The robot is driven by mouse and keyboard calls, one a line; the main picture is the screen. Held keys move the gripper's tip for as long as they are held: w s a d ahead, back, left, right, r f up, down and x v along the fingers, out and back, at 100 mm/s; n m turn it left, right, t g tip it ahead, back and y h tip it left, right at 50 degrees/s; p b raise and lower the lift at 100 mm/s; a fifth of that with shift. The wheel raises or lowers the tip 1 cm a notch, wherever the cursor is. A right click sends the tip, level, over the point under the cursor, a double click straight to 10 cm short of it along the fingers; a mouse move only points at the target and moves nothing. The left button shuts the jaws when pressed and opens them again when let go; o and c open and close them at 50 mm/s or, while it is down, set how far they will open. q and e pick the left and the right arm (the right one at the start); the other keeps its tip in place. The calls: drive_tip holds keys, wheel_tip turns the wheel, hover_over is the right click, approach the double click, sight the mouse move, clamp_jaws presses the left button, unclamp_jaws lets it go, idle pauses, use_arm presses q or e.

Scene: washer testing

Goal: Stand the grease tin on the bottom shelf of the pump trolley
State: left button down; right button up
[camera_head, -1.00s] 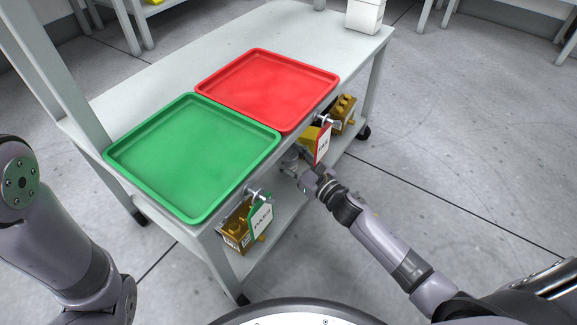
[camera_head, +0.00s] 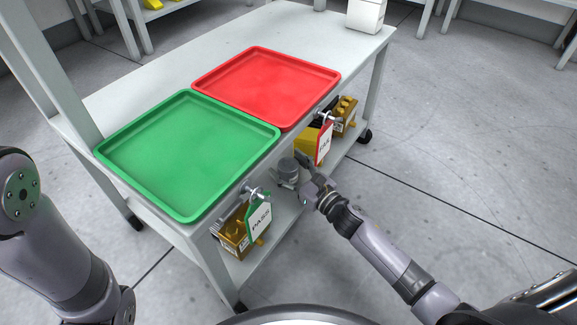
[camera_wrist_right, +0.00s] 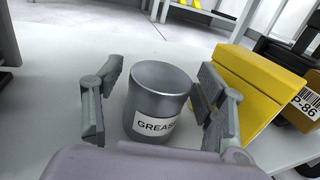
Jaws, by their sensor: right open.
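The grease tin (camera_wrist_right: 157,100) is a grey metal cylinder with a white GREASE label. It stands upright on the bottom shelf (camera_wrist_right: 50,110) of the pump trolley. In the head view the tin (camera_head: 288,170) shows just below the top's front edge, past the green tray's corner. My right gripper (camera_wrist_right: 160,105) is open, with one finger on each side of the tin and a visible gap at the left finger. In the head view my right gripper (camera_head: 308,178) is beside the tin at the shelf's front. My left gripper is out of view; only my left arm shows.
A green tray (camera_head: 185,205) and a red tray (camera_head: 265,62) lie on the trolley top. PASS (camera_head: 259,217) and FAIL (camera_head: 324,143) tags hang from its front edge. Brass pumps (camera_head: 235,238) and a yellow object (camera_wrist_right: 250,85) share the bottom shelf, the yellow one close to my right finger.

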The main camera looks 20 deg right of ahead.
drive_tip(key=shift+r, duration=0.25)
drive_tip(key=p+v, duration=0.5)
drive_tip(key=v, duration=0.7)
drive_tip(key=shift+f, duration=0.15)
